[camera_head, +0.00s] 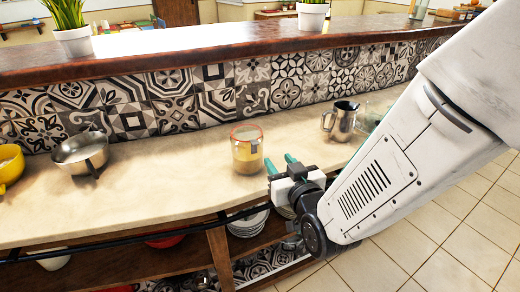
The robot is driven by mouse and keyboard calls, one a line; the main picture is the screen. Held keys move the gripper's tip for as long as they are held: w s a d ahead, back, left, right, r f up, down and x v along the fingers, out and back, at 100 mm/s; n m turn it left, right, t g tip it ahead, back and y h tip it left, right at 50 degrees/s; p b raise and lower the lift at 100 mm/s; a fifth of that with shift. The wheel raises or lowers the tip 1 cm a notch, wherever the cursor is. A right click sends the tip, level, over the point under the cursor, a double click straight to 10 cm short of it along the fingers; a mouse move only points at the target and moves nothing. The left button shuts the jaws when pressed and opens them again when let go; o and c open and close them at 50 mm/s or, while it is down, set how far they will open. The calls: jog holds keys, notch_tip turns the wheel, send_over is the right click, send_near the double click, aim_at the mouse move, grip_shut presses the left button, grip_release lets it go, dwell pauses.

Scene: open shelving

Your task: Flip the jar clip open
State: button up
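A glass jar (247,150) with a reddish-orange rim at the top and yellowish contents stands upright on the counter (170,185) near the middle of the view. Its clip is too small to make out. My gripper (280,162) is just to the right of the jar, at the counter's front edge. Its two green fingers are apart with a gap between them and nothing visible in the gap. The fingers point up and left, and they look apart from the jar.
A metal bowl (82,152) and a yellow cup (10,166) stand left on the counter. A raised wooden ledge (200,50) with potted plants runs behind. Shelves with plates (248,224) lie below.

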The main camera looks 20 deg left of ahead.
aim_at(257, 145)
jog(key=shift+t+y, duration=0.3)
jog(key=shift+y, duration=0.3)
jog(key=w+a, duration=0.1)
jog(key=a, duration=0.1)
jog(key=w+a, duration=0.1)
jog(key=a, duration=0.1)
jog(key=w+a, duration=0.2)
jog(key=shift+w+a+f, duration=0.1)
jog(key=shift+a+f, duration=0.05)
jog(key=shift+a, duration=0.25)
grip_shut()
jog(key=shift+d, duration=0.15)
